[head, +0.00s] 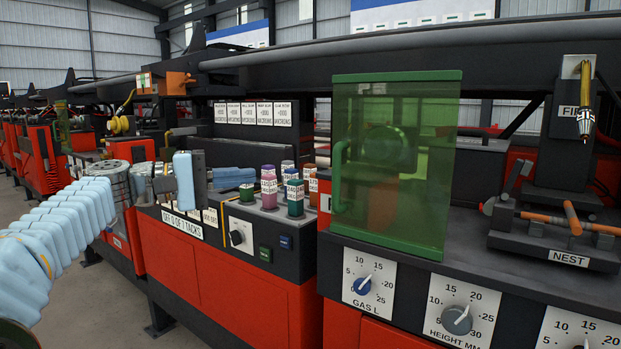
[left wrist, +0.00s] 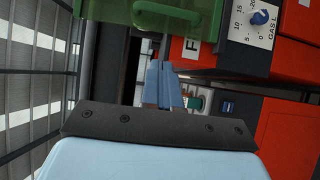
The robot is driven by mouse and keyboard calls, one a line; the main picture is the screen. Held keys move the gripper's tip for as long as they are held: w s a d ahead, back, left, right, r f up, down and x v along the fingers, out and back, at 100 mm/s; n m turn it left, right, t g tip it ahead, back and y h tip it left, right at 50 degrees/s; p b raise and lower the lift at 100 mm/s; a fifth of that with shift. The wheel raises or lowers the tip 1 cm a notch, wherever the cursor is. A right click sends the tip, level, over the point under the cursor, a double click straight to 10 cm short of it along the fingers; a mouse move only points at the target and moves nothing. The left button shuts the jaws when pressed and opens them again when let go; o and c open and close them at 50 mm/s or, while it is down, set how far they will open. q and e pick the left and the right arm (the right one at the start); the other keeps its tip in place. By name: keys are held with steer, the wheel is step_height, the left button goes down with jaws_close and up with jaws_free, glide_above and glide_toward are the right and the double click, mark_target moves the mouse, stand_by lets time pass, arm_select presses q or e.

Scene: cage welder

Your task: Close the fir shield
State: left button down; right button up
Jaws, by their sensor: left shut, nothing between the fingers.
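The fir shield is a see-through green box-like guard (head: 395,165) on the machine top, with a green bar handle (head: 338,178) on its left side. It stands left of the nest (head: 560,235), which is uncovered. In the left wrist view the green guard (left wrist: 110,9) and its handle (left wrist: 168,14) show at the top, beyond the fingertips. My left gripper (head: 250,175) is shut and empty, left of the handle and apart from it, pointing right. Its pale blue fingers (left wrist: 158,64) are together in the left wrist view. My right gripper is not in view.
Several coloured bottles (head: 293,196) stand on the console below and right of my left gripper. A dial panel (head: 369,284) runs along the machine front. A torch nozzle (head: 585,115) hangs above the nest. A dark beam (head: 400,55) crosses above the guard.

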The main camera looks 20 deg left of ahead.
arm_select(q)
steer(key=w+d, duration=0.5)
steer(key=d, duration=0.7)
steer(key=shift+p, duration=0.45)
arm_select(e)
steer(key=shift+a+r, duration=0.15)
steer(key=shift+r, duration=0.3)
arm_select(q)
steer(key=shift+r, duration=0.1)
